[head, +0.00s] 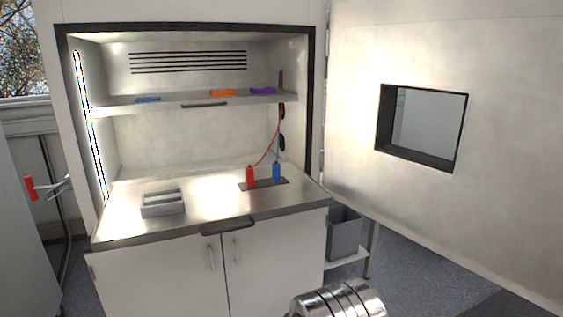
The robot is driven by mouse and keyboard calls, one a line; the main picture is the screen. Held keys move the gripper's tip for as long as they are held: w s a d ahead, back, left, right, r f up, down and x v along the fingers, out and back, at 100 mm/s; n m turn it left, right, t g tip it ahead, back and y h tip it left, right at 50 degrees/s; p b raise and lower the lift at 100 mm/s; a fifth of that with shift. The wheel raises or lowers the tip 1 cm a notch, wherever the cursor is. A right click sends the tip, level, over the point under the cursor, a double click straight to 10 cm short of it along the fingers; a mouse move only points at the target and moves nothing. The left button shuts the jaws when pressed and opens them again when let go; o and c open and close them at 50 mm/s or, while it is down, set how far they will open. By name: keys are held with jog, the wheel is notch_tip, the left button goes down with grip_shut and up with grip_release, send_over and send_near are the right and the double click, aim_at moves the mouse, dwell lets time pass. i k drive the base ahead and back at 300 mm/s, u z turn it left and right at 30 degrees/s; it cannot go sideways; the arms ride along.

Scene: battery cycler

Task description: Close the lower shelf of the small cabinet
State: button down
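The small cabinet (311,110) stands open, with a dark frame around its lit inside. Its lower shelf (210,204) is a metal worktop with a dark handle (228,226) on its front edge. The lower shelf extends forward past the dark frame, above the white lower doors. A grey slotted holder (162,203), a red clamp (250,177) and a blue clamp (277,172) are on it. An upper shelf (180,102) with its own dark handle (204,104) is above. My gripper is not in view; a metal link of mine shows at the bottom edge.
A large open door (450,210) with a window (423,127) fills the right side. A grey bin (344,233) stands right of the cabinet. A red-handled valve (31,188) is at left. Orange, blue and purple items lie on the upper shelf.

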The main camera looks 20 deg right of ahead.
aim_at(213, 199)
jog(key=u, duration=0.05)
jog(key=i, duration=1)
jog(key=z, duration=0.05)
